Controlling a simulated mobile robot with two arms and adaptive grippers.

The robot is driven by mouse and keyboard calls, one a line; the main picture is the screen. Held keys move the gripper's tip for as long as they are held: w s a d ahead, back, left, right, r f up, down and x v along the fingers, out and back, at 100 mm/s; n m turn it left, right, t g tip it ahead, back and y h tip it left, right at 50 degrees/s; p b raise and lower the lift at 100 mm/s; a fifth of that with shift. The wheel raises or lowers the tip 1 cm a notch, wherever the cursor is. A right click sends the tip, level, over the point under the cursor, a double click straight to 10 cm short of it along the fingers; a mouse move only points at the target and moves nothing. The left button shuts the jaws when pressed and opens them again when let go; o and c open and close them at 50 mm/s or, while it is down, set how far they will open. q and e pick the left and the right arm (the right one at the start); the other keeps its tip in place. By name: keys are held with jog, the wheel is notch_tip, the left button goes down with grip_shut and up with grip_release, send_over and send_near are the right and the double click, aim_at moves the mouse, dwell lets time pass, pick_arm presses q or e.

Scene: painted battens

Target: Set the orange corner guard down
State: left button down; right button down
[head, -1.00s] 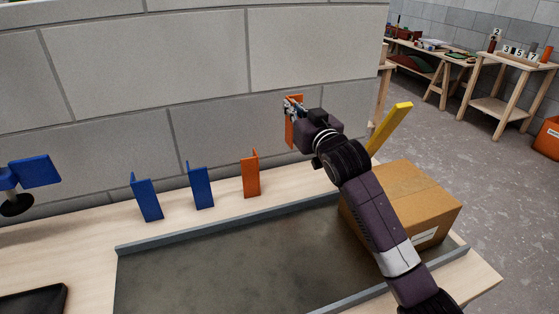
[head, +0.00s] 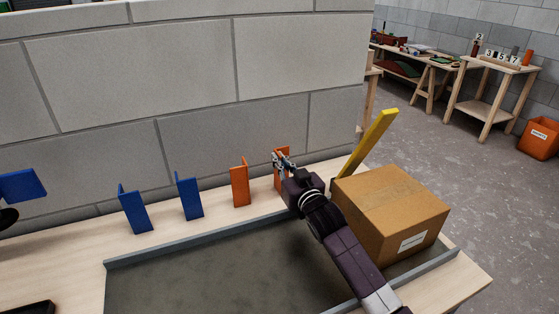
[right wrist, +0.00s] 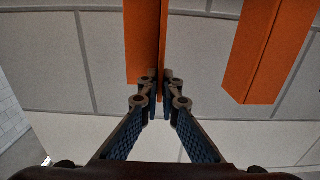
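The orange corner guard (head: 279,178) is upright in my right gripper (head: 281,157), at the back strip of the bench, right of another standing orange guard (head: 240,183). Its lower end is at or just above the bench top; I cannot tell if it touches. In the right wrist view the fingers of my right gripper (right wrist: 157,88) are closed on an edge of the held guard (right wrist: 143,42). The other orange guard (right wrist: 266,48) shows to the right there, apart from it.
Two blue guards (head: 134,212) (head: 190,198) stand further left in the row. A dark tray-like area with a grey rim (head: 180,248) lies in front. A cardboard box (head: 385,205) and a leaning yellow batten (head: 368,143) are to the right. A block wall (head: 200,75) is behind.

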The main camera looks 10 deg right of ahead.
jog(key=shift+f, duration=0.1)
jog(key=c, duration=2.6)
grip_release()
jog(key=o, duration=0.4)
jog(key=shift+o, duration=0.2)
jog(key=s+d, duration=0.2)
jog(key=s, duration=0.9)
jog(key=shift+s+d+b, duration=0.2)
jog(key=shift+s+b, duration=0.15)
jog(key=shift+s, duration=0.05)
